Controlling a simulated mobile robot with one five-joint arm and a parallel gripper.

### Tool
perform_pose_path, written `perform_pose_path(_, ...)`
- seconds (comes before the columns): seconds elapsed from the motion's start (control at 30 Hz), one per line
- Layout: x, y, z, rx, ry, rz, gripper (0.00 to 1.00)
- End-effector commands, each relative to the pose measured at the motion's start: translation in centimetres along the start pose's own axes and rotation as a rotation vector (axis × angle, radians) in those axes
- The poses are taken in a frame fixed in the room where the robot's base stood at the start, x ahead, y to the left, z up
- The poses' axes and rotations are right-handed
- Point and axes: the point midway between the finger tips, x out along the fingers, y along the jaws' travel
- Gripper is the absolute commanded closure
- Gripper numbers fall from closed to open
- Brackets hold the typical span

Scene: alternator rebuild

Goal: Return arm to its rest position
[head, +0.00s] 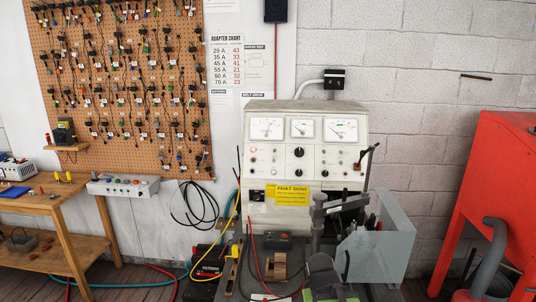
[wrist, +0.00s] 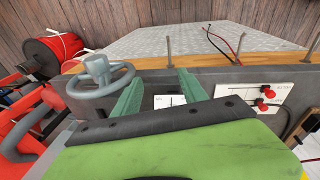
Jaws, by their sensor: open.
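My gripper (wrist: 161,84) shows in the wrist view as two green fingers beyond a dark bar and a bright green body. The fingers stand apart with nothing held between them. A white gauge face (wrist: 170,101) on a dark panel shows past the gap; I cannot tell its distance. In the head view, a dark and green part of my arm (head: 322,275) appears low, in front of the test bench (head: 305,150). The fingertips cannot be made out clearly there.
In the wrist view, a grey handwheel (wrist: 100,74) is left of the fingers, and a white plate with red knobs (wrist: 265,96) is right.

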Motion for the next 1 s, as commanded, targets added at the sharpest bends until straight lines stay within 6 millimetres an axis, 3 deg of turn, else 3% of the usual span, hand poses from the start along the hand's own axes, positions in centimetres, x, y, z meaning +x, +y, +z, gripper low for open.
perform_pose_path(0.1, 0.4, -0.7, 3.0, 0.053, -0.12, -0.18, 0.5)
perform_pose_path(0.13, 2.3, -1.0, 3.0, 0.047, -0.113, -0.17, 0.5)
perform_pose_path(0.2, 4.0, -1.3, 3.1, 0.045, -0.11, -0.165, 0.5)
perform_pose_path(0.4, 6.9, -1.8, 3.3, 0.044, -0.108, -0.163, 0.5)
perform_pose_path(1.0, 6.9, -1.9, 3.3, 0.043, -0.106, -0.162, 0.5)
